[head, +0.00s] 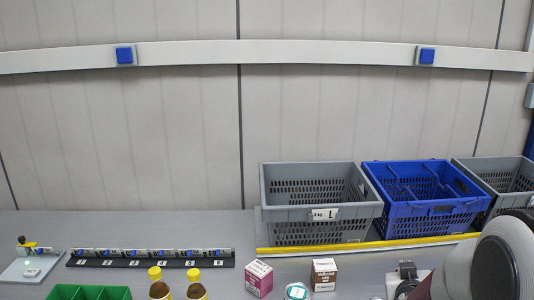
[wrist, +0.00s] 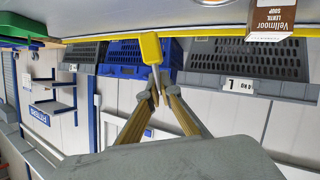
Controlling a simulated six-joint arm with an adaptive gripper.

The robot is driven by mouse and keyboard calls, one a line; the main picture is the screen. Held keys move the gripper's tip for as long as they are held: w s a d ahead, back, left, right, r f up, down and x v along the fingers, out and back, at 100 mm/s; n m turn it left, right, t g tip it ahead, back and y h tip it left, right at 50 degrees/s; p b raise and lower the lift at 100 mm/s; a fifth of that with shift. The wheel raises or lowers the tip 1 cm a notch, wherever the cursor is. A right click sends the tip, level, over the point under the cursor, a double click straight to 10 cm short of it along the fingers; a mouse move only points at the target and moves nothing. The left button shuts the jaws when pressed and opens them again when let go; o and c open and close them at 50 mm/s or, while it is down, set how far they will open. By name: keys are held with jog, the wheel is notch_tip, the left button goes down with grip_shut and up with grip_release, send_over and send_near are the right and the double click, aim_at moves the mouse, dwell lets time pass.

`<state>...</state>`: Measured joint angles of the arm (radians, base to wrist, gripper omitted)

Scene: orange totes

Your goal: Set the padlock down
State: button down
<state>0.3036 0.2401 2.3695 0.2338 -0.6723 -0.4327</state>
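A padlock (wrist: 151,48) with a yellow body and a grey metal shackle shows in the wrist view, which is upside down. My gripper (wrist: 157,90) has its two fingers closed together on the grey shackle end, with the yellow body beyond the fingertips. In front of the grey table top (wrist: 120,14), I cannot tell whether the body touches anything. In the head view my arm enters at the lower right; the fingertips and the padlock cannot be made out there.
Grey crate (head: 290,208), blue crate (head: 440,207) and another grey crate (head: 500,165) stand behind a yellow strip (head: 370,244). Small boxes (head: 259,278) (head: 324,273), jars (head: 196,290), green bins (head: 90,292), a numbered black rail (head: 150,263) and a pale board (head: 20,272) occupy the table.

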jog(key=s+a+r+n+y, duration=0.1)
jog(key=s+a+r+y, duration=0.1)
jog(key=a, duration=0.5)
jog(key=s+a+r+n+t+y, duration=0.1)
jog(key=s+a+r+n+y, duration=0.1)
jog(key=a, duration=0.5)
jog(key=s+a+r+n+y, duration=0.2)
jog(key=a+r, duration=0.2)
jog(key=a, duration=0.3)
jog(key=shift+r+t, duration=0.3)
jog(key=shift+r, duration=0.05)
